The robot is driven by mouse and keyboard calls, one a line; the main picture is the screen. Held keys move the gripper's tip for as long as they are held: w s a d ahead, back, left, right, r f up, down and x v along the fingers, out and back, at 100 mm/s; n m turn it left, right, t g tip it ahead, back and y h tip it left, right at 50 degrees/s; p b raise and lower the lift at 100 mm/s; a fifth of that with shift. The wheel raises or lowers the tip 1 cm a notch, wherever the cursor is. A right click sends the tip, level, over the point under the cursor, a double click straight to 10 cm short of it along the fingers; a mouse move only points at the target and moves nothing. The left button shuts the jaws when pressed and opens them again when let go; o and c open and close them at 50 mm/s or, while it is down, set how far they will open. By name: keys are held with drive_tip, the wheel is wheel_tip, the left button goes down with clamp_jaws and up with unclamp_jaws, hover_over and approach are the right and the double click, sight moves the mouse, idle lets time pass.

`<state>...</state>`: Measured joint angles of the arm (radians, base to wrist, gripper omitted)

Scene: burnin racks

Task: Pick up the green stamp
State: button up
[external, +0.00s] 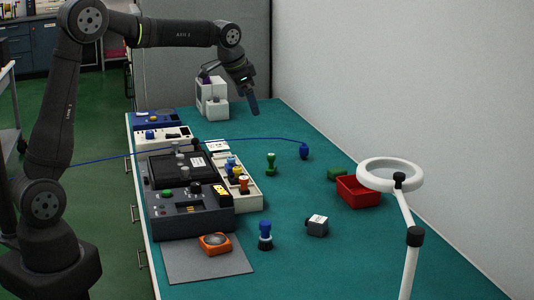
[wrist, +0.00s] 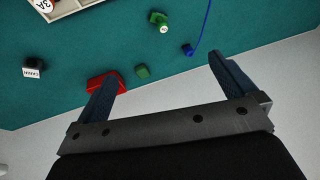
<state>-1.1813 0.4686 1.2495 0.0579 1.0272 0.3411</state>
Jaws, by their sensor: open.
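The green stamp (external: 270,164) stands upright on the teal table, right of the light tray. In the wrist view the green stamp (wrist: 159,21) shows near the top, with a pale round mark on it. My gripper (external: 253,108) is high above the far part of the table, behind the stamp and apart from it. In the wrist view my gripper (wrist: 163,68) has its two fingers spread wide with nothing between them. The stamp lies beyond the fingertips in that view.
A dark console (external: 190,212) and light tray (external: 250,197) stand left. A ring lamp (external: 362,174) stands front right.

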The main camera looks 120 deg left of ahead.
drive_tip(key=shift+c, duration=0.4)
drive_tip(key=c, duration=1)
drive_tip(key=n+t, duration=0.3)
drive_tip(key=n, duration=0.3)
approach(269, 155)
drive_tip(key=shift+h, duration=0.4)
drive_tip(key=shift+a+x, duration=0.2)
drive_tip(key=shift+x, duration=2.1)
drive_tip(key=shift+a+x, duration=0.2)
drive_tip(key=shift+x, duration=2.15)
